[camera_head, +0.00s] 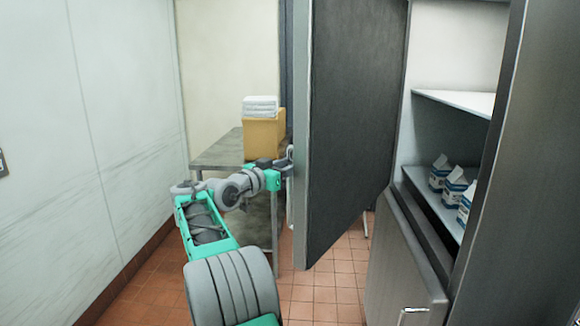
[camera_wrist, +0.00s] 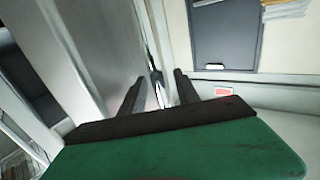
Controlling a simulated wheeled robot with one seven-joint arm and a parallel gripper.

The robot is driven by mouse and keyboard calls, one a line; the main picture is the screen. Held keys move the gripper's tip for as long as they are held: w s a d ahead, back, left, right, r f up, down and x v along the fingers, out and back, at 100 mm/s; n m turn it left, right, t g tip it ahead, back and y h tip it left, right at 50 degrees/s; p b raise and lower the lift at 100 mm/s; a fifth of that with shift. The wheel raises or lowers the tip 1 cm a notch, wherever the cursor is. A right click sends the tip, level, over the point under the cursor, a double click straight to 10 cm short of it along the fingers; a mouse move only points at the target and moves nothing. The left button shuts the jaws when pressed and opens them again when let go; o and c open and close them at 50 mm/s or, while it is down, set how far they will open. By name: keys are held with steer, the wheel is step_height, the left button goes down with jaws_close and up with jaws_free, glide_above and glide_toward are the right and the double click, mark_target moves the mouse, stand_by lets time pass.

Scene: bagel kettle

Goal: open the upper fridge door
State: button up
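The upper fridge door (camera_head: 350,120) stands swung wide open in the head view, its dark inner panel facing me. The fridge's upper compartment (camera_head: 455,105) is exposed to its right. My gripper (camera_head: 286,165) is at the door's outer side, by its left edge; its fingertips are partly hidden there. In the wrist view, the two dark fingers (camera_wrist: 158,92) are spread apart beside the metal door face (camera_wrist: 85,50). A thin handle-like part (camera_wrist: 155,85) shows between them, with gaps visible on both sides.
Several milk cartons (camera_head: 450,188) stand on a fridge shelf. A lower door (camera_head: 400,265) stands ajar below. A metal table (camera_head: 220,155) behind my arm holds a yellow box (camera_head: 263,137) with white folded items (camera_head: 260,106). A white wall (camera_head: 90,130) bounds the left; tiled floor (camera_head: 325,295) shows between.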

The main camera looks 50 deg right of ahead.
steer(key=a+b, duration=0.2)
steer(key=a, duration=0.5)
steer(key=shift+a, duration=0.35)
